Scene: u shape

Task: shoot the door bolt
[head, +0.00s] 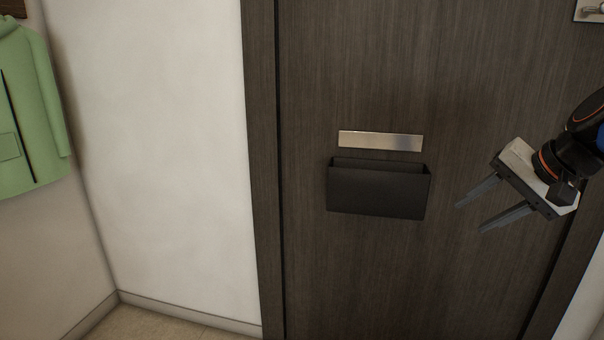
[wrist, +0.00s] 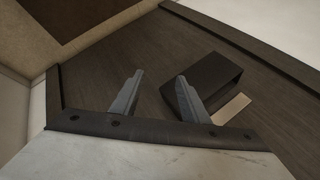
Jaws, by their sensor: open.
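The dark wood-grain door (head: 460,70) fills the middle and right of the head view, and it also shows in the wrist view (wrist: 110,70). A metal fitting on a pale plate (head: 590,10) is cut off at the top right corner of the head view. I cannot tell whether it is the bolt or a handle. My gripper (head: 469,218) is open and empty, in front of the door's lower right part, well below that fitting. In the wrist view both fingers of my gripper (wrist: 160,75) are apart with nothing between them.
A black open-topped box (head: 378,191) is on the door, left of my gripper, below a metal letter plate (head: 380,140). The dark frame (head: 262,150) and white wall (head: 160,150) lie left. A green coat (head: 30,110) hangs at far left.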

